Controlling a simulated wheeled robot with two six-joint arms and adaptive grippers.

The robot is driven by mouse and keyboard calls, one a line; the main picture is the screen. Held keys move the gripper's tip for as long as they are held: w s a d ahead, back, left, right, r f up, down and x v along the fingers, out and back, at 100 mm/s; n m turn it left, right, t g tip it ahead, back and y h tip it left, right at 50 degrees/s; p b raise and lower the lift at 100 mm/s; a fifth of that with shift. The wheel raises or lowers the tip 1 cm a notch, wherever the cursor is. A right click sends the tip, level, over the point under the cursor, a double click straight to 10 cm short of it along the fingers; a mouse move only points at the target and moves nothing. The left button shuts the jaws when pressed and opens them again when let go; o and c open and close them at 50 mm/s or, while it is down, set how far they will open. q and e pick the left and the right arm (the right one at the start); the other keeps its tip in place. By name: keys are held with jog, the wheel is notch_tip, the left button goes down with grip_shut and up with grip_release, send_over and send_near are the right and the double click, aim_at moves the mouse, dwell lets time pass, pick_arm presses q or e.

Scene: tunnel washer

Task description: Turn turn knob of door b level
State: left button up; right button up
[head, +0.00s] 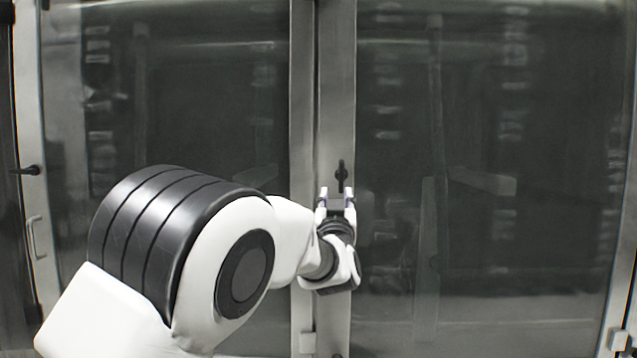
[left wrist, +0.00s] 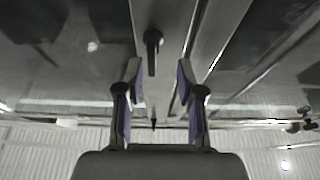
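A small dark turn knob (head: 341,175) sits on the metal frame between two glass door panels, and its grip stands upright. It also shows in the left wrist view (left wrist: 153,48), just ahead of the fingertips. My left gripper (head: 336,192) is just below the knob in the head view, with its fingers pointing toward it. In the left wrist view the left gripper's fingers (left wrist: 159,72) are spread apart with nothing between them. I cannot tell whether they touch the knob, but a gap seems to show. My right gripper is not in view.
Large dark glass panels (head: 500,130) fill both sides of the metal frame. A black lever lying level (head: 27,170) and a pull handle (head: 36,238) are on the left frame. A second small dark fitting (left wrist: 154,125) shows on the same middle frame.

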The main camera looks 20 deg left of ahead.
aim_at(342, 172)
pick_arm(q)
jog(key=w+r+p, duration=0.2)
jog(key=w, duration=0.1)
jog(key=w+a+r+p, duration=0.1)
jog(key=w+r+p, duration=0.1)
jog(key=w+r, duration=0.1)
jog(key=shift+a+r+p, duration=0.1)
jog(key=shift+r+p, duration=0.2)
jog(key=shift+r, duration=0.05)
jog(key=shift+w+d+t, duration=0.15)
jog(key=shift+d+t, duration=0.15)
jog(key=shift+d, duration=0.1)
jog(key=shift+a+f, duration=0.1)
jog(key=shift+a, duration=0.05)
grip_shut()
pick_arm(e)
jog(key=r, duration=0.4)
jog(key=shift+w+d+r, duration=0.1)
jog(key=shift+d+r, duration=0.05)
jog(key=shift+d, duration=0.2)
